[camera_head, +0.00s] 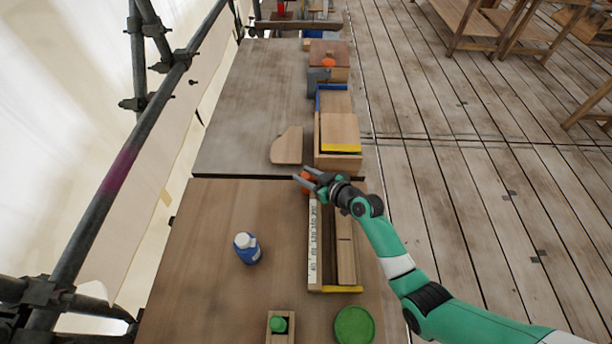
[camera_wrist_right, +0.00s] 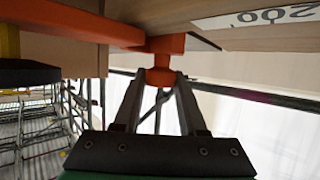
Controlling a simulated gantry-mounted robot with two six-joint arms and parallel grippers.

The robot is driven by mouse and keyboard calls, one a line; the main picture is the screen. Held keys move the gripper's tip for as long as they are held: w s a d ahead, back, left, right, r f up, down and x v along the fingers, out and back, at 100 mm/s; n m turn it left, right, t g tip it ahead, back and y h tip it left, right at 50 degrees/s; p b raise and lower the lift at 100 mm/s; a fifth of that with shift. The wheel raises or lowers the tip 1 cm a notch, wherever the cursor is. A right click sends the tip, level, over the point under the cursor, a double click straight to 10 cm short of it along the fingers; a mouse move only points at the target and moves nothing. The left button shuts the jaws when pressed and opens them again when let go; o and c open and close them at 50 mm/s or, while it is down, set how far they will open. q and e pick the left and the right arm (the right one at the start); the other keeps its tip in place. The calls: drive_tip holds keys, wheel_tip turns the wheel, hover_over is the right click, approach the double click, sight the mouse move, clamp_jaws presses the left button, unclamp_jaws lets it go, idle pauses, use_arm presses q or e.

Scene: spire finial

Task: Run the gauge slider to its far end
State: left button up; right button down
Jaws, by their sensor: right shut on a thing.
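The gauge is a long wooden box (camera_head: 357,270) with a white marked scale strip (camera_head: 314,245) on its left side. The orange gauge slider (camera_head: 307,184) is at the far end of that strip, partly hidden by my right gripper (camera_head: 299,174). In the right wrist view the orange slider (camera_wrist_right: 168,44) has a knob between the fingertips of my right gripper (camera_wrist_right: 158,78), which is shut on it. A scale label (camera_wrist_right: 265,17) reading about 200 shows at the upper right there. My left gripper is not in view.
A green round pad (camera_head: 354,326) and a wooden block with a green knob (camera_head: 279,324) are near the front. Beyond the bench gap lie a rounded wooden piece (camera_head: 287,146) and a wooden box (camera_head: 338,132).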

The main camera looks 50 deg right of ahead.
drive_tip(key=shift+d+f, duration=0.1)
drive_tip(key=c, duration=0.8)
unclamp_jaws()
drive_tip(key=shift+c, duration=0.2)
drive_tip(key=o, duration=0.4)
drive_tip(key=shift+w+d, duration=0.1)
drive_tip(key=shift+w, duration=0.05)
drive_tip(key=shift+s+r, duration=0.25)
drive_tip(key=p+v, duration=0.3)
drive_tip(key=v, duration=0.8)
drive_tip(key=shift+s, duration=0.1)
